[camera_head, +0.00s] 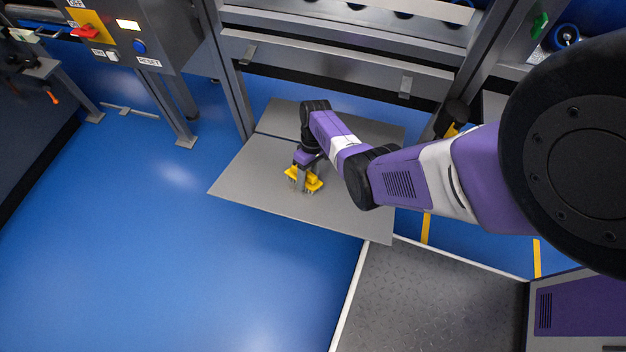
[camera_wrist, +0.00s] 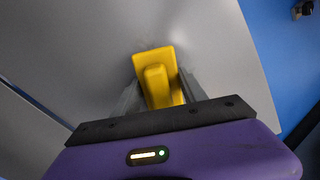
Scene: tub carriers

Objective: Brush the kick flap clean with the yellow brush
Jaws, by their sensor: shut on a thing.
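The kick flap (camera_head: 262,195) is a flat grey plate low over the blue floor, in front of the machine frame. It also fills much of the wrist view (camera_wrist: 80,60). My gripper (camera_head: 304,180) points down over the middle of the flap and is shut on the yellow brush (camera_head: 315,183). In the wrist view the brush (camera_wrist: 156,78) sits between my two fingers (camera_wrist: 157,92), its yellow block and handle showing. The bristles are hidden in the wrist view. The brush is at or just above the flap; I cannot tell if it touches. No clear dirt shows on the visible flap.
A grey control box (camera_head: 128,35) with a red switch and blue button stands at upper left on a post. The machine's grey crossbars (camera_head: 330,60) run behind the flap. A dark tread plate (camera_head: 430,300) lies at lower right. The blue floor (camera_head: 150,250) at left is clear.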

